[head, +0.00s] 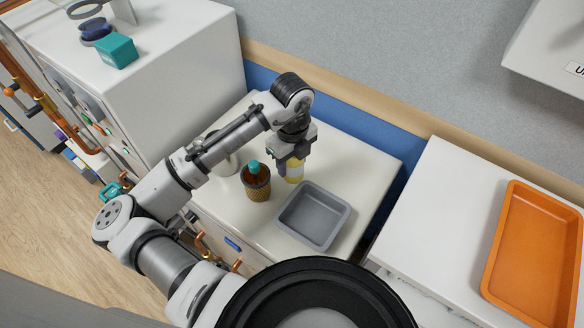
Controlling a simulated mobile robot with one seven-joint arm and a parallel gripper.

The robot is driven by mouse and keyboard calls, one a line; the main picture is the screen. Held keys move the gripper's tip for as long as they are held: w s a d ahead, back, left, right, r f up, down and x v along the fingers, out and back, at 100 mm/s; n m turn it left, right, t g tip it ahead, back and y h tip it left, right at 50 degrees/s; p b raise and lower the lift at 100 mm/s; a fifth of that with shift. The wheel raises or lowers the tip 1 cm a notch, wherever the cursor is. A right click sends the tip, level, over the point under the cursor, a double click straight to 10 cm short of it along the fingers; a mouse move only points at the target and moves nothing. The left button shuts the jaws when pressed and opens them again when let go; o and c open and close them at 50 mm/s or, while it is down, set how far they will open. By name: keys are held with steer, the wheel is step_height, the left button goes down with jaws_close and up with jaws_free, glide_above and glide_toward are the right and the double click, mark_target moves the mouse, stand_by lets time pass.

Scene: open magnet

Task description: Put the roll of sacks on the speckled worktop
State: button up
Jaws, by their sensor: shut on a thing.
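My gripper (293,157) points down over the pale worktop (358,165) in the middle of the head view. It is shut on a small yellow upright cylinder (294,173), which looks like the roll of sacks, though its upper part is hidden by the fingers. I cannot tell whether the cylinder touches the surface below it. No speckles can be made out on the pale worktop, nor on the white top (440,200) at the right.
A brown bottle with a teal cap (257,183) stands left of my gripper. An empty grey tray (313,215) lies in front of it. An orange tray (535,255) lies on the right-hand top. A teal box (117,50) sits on the tall white cabinet (170,45).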

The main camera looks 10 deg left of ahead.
mark_target(292, 172)
steer(key=shift+f, duration=2.15)
steer(key=shift+f, duration=0.2)
steer(key=o, duration=1.1)
steer(key=shift+o, duration=0.2)
steer(key=shift+r, duration=0.1)
